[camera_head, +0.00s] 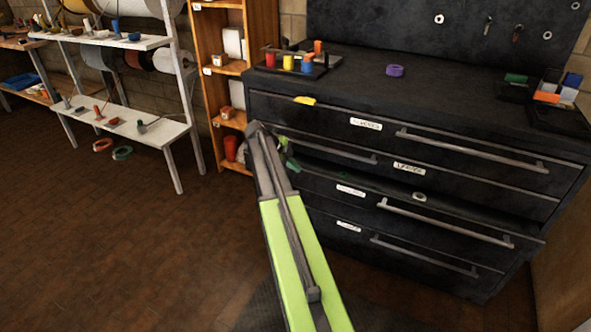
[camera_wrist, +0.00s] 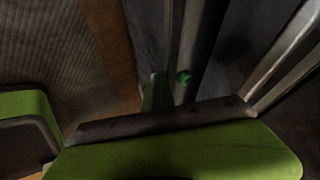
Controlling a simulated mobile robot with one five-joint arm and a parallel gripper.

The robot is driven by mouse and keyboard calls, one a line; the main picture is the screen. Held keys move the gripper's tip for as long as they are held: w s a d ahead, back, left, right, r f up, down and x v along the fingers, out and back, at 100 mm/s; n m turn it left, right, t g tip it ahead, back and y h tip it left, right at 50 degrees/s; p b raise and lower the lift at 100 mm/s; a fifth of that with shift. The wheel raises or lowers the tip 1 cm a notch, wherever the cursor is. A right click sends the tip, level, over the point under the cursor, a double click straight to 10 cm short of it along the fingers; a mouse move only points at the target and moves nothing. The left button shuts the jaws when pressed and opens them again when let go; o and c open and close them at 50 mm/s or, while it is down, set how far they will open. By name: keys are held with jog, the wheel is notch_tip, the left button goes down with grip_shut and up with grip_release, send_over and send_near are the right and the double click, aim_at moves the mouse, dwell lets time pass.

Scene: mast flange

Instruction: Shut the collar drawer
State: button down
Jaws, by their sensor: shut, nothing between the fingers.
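The dark cabinet (camera_head: 275,103) has several wide drawers with grey bar handles and small white labels too small to read. The third drawer down (camera_head: 365,204) stands out from the others, with a gap along its top where a pale ring (camera_head: 420,197) shows. I cannot tell from the label whether it is the collar drawer. My gripper (camera_head: 291,161) is shut and empty at the cabinet's left front, near that drawer's left end; my arm partly hides it. In the wrist view, my gripper's green fingers (camera_wrist: 170,88) are close to dark drawer fronts; contact cannot be told.
The cabinet top holds a tray of coloured pieces (camera_head: 290,63), a purple ring (camera_head: 395,71) and a box of coloured blocks (camera_head: 556,88). An orange shelf (camera_head: 211,90) and a white spool rack (camera_head: 178,130) stand to the left.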

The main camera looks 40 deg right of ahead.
jog(key=shift+w+a, duration=0.15)
jog(key=a+r+p, duration=0.8)
jog(key=a, duration=0.1)
jog(key=shift+a, duration=0.3)
